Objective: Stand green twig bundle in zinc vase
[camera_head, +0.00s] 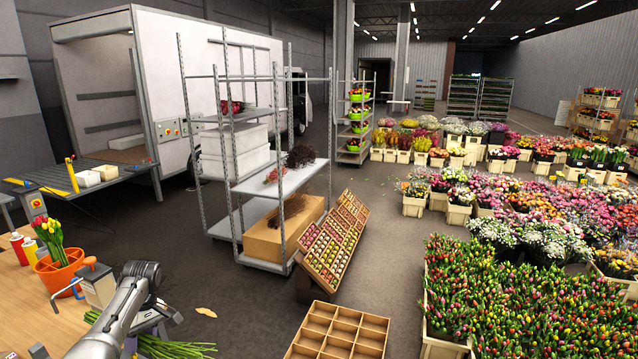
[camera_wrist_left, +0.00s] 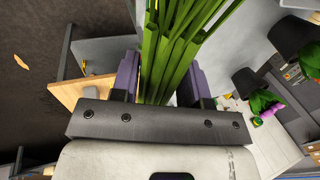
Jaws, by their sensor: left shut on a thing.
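The green twig bundle (camera_head: 172,348) shows at the bottom left of the head view as long green stems, partly hidden by my left arm. In the left wrist view the bundle (camera_wrist_left: 178,50) runs up between the two dark fingers of my left gripper (camera_wrist_left: 162,80), which is shut on it. In the head view my left gripper (camera_head: 150,325) is beside the right edge of the wooden table, mostly hidden by its arm. I cannot make out the zinc vase for certain in either view. My right gripper is not in view.
The wooden table (camera_head: 20,300) holds an orange pot (camera_head: 60,272) with tulips, and red and yellow bottles. An empty wooden divided crate (camera_head: 338,332) stands at the bottom middle. A shelf trolley (camera_head: 262,188) stands behind. Dark pots (camera_wrist_left: 292,36) with flowers show in the wrist view.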

